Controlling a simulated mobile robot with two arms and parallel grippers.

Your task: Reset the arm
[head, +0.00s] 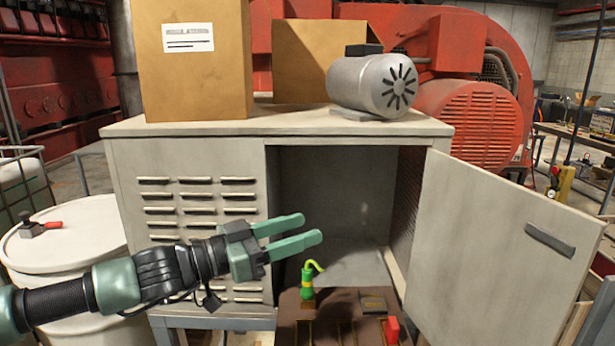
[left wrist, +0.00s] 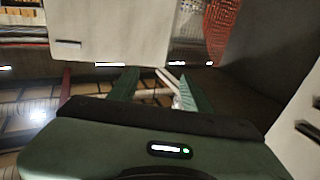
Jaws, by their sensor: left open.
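My left gripper (head: 311,228) is open, with its two green fingers apart and nothing seen between them. It reaches in from the left and shows in front of the opening of a grey metal cabinet (head: 205,160). In the left wrist view the same gripper (left wrist: 158,84) shows its two green fingers spread apart. My right arm and gripper are not in view.
The cabinet door (head: 500,245) stands open to the right. Below the gripper, a green oil can (head: 307,284) with a yellow spout stands at a brown tool holder (head: 345,305). A white drum (head: 75,235) stands left. A motor (head: 372,85) and cardboard box (head: 195,75) sit on top.

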